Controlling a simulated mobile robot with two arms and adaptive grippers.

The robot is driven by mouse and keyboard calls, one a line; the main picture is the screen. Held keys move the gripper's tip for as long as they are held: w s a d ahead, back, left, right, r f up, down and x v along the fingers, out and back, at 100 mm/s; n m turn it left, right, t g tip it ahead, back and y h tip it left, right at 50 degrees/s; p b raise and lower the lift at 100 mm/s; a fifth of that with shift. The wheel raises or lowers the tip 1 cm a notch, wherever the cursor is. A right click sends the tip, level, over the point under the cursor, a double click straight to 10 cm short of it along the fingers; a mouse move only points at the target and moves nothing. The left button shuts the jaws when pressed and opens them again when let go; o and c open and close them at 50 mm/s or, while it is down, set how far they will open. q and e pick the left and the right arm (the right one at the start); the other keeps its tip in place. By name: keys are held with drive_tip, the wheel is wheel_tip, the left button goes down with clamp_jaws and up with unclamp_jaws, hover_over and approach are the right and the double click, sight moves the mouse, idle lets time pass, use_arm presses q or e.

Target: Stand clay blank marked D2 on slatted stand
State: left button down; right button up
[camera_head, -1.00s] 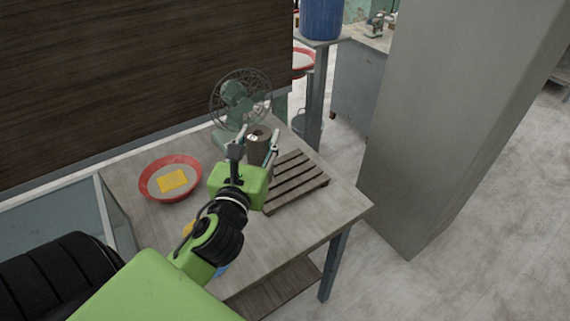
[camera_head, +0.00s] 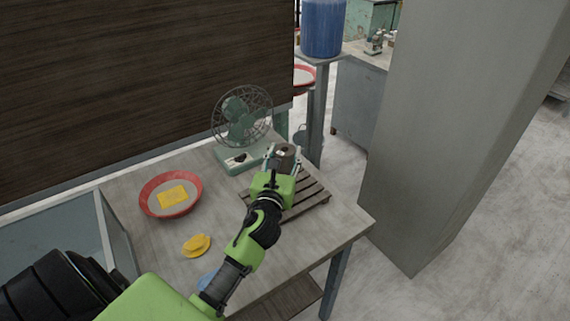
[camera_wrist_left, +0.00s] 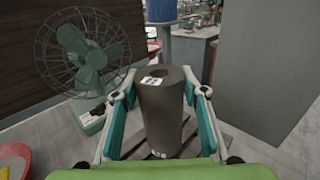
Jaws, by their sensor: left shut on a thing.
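The clay blank (camera_wrist_left: 161,115) is a dark grey-brown upright cylinder with a hole in its top and a small white label; the label's writing is too small to read. My left gripper (camera_head: 284,161) is shut on the blank, with a finger on each side of it in the left wrist view (camera_wrist_left: 160,105). In the head view the blank (camera_head: 287,151) shows over the back part of the slatted stand (camera_head: 310,196), a low brown wooden rack. I cannot tell whether the blank touches the slats. My right gripper is not in view.
A green desk fan (camera_head: 240,125) stands close behind and left of the blank. A red bowl (camera_head: 150,204) with a yellow sponge (camera_head: 172,196) and yellow pieces (camera_head: 196,245) lie left on the table (camera_head: 310,240). A grey pillar (camera_head: 450,130) rises to the right.

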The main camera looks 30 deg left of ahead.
sight(283, 169)
use_arm(q)
drive_tip(key=shift+w+f, duration=0.1)
drive_tip(key=shift+f, duration=1.4)
drive_tip(key=shift+f+b, duration=0.15)
drive_tip(key=shift+b, duration=0.2)
drive_tip(key=c, duration=1.2)
unclamp_jaws()
drive_tip(key=shift+f, duration=0.1)
drive_tip(key=shift+c, duration=0.2)
drive_tip(key=b+v, duration=0.2)
drive_tip(key=v, duration=1)
